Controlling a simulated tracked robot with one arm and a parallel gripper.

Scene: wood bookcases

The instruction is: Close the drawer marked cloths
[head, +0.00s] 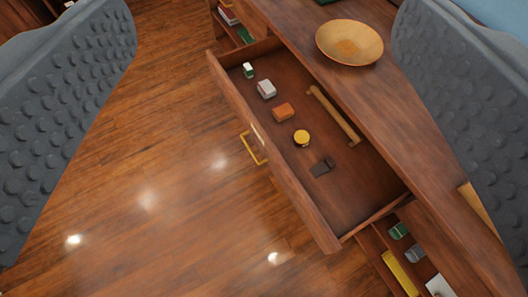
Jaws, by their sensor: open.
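A wooden drawer (291,190) is pulled out of a wood cabinet, with its inside in view. A brass handle (253,148) is on its front face, and a small pale label (258,133) sits just above it; I cannot read its words. My gripper (264,60) is open, with one grey studded finger at each side of the view. Nothing is between the fingers that they touch. The drawer lies beyond them, apart from both, with its handle near the middle of the picture.
A golden bowl (349,42) stands on the cabinet top. Lower right is another compartment with a yellow item (400,273). The wooden floor (130,180) is clear.

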